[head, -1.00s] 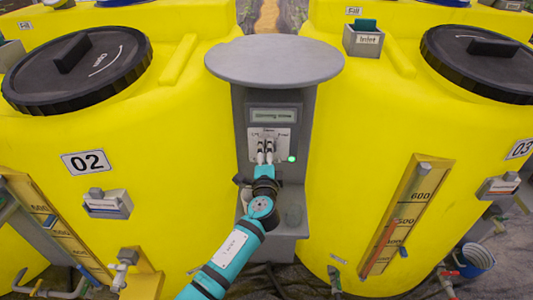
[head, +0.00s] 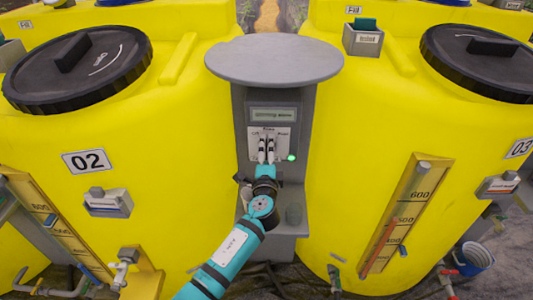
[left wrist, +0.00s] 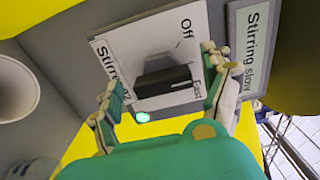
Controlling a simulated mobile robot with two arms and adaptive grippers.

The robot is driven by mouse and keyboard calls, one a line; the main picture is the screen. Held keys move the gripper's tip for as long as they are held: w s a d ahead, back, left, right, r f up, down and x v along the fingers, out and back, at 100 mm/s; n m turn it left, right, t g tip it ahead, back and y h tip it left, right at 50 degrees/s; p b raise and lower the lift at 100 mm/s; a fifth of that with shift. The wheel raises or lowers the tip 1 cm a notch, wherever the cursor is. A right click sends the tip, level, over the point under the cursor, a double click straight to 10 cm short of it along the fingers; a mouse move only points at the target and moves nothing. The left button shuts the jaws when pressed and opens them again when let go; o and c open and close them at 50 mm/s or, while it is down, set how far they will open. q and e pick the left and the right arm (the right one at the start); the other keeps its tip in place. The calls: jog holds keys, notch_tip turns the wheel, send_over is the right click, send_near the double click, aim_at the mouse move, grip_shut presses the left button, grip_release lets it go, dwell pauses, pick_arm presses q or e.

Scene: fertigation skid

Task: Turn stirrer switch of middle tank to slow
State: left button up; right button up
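The stirrer switch (left wrist: 165,81) is a black knob on a white plate marked "Stirrer 2", with "Off" and "Fast" readable in the left wrist view. The plate (head: 283,140) shows in the head view on the grey control post between two yellow tanks; my gripper hides the knob there. A display (head: 274,115) above the plate reads "Stirring slow" in the left wrist view (left wrist: 253,45). My left gripper (head: 266,150) is in front of the plate. Its fingers (left wrist: 164,95) are apart on either side of the knob, with gaps visible.
A green lamp (head: 292,157) is lit beside the plate. A round grey top (head: 274,61) overhangs the panel. Yellow tank 02 (head: 190,130) stands close on the left and tank 03 (head: 360,130) on the right.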

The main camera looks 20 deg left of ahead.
pick_arm(q)
jog(key=v, duration=1.2)
dwell(0.3)
jog(key=s+f+n+g+h, duration=0.1)
jog(key=s+f+g, duration=0.3)
jog(key=f, duration=0.8)
jog(key=s+a+f+n+g+h, duration=0.15)
jog(key=s+f, duration=0.45)
jog(key=f, duration=0.6)
jog(key=s+f+n+g+h, duration=0.15)
jog(key=s+f+g, duration=0.25)
jog(key=f, duration=0.9)
jog(key=s+a+f+n+g, duration=0.1)
jog(key=s+f, duration=0.4)
jog(key=s, duration=0.6)
jog(key=s+a+f+n+g, duration=0.2)
jog(key=s+f, duration=0.4)
jog(key=s, duration=0.6)
jog(key=s+a+f+n+g+h, duration=0.1)
jog(key=s+f+n+g, duration=0.3)
jog(key=s, duration=0.7)
notch_tip(320, 180, down, 2)
jog(key=shift+s+a+f+n, duration=0.2)
jog(key=shift+a+f+n, duration=0.05)
jog(key=shift+a+n, duration=0.4)
